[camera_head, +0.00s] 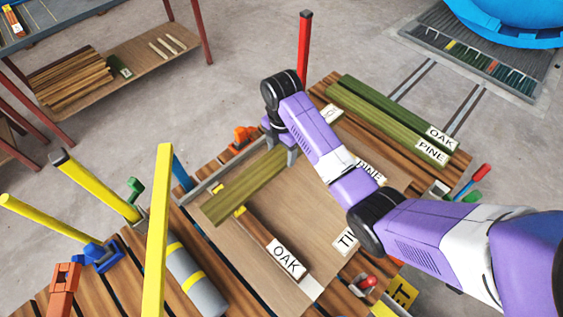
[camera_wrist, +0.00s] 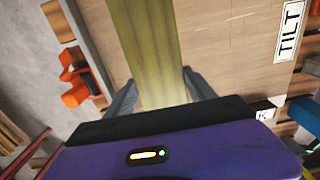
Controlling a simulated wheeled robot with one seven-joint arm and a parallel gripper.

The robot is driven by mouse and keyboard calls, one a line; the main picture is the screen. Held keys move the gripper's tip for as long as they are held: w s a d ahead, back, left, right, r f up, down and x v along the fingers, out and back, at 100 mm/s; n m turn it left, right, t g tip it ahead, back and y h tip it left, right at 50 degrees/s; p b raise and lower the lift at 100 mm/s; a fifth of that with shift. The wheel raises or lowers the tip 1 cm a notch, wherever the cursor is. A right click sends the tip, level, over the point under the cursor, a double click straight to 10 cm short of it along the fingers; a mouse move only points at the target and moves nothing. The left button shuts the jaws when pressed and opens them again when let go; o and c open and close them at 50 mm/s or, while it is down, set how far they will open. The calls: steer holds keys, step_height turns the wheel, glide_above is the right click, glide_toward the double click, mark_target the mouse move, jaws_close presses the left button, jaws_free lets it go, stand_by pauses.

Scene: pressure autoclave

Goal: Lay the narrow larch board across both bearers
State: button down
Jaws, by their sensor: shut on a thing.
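A narrow yellow-green board (camera_head: 240,190) is held in my gripper (camera_head: 281,152), which grips it near its upper right end. In the wrist view the board (camera_wrist: 148,45) runs between the two fingers of my gripper (camera_wrist: 160,92) and away from me. No label shows on the board, so I cannot tell its wood by name. Its lower left end is over a flat tan panel (camera_head: 300,215), near a brown bar labelled OAK (camera_head: 263,238) with a yellow mark at its end. I cannot tell whether the board touches the bar. My arm hides part of the panel; a second bearer is not clearly visible.
Two green boards labelled OAK (camera_head: 390,108) and PINE (camera_head: 385,128) lie at the upper right of the slatted platform. An orange clamp (camera_wrist: 78,78) is beside the panel.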

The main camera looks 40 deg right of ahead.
mark_target(281, 153)
steer(key=shift+f, duration=2.65)
steer(key=shift+f, duration=0.15)
steer(key=shift+c, duration=1.6)
jaws_free()
steer(key=shift+f, duration=0.1)
step_height(281, 153, up, 12)
steer(key=shift+r+p, duration=0.25)
steer(key=shift+p, duration=0.05)
